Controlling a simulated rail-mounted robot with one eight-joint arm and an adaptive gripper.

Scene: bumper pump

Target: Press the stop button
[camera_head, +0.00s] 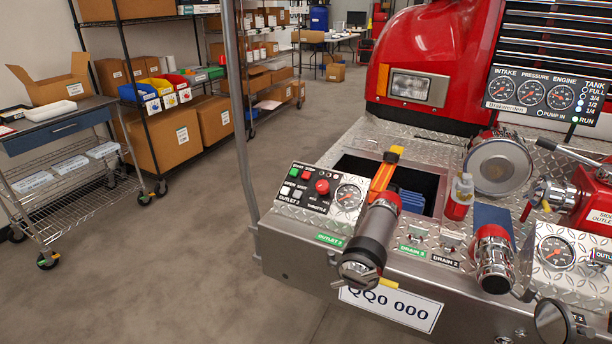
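A control panel (284,200) sits on the left end of the red fire truck's metal bumper, marked OUTLET 2 and THROTTLE. Near its top left is a small green button (294,172), with a small red button (306,176) just to its right. The small lettering over these buttons is hard to read, but the red one looks like the stop button. A larger round red knob (322,187) stands lower right of it, beside a pressure gauge (348,197). Nothing covers the buttons. My gripper is not in view.
A chrome and black outlet nozzle (372,238) juts forward right of the panel. An open bumper bay (418,178) holds an orange tool (384,174) and blue items. A vertical grey pole (239,110) rises left of the panel. The floor left of the bumper is clear.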

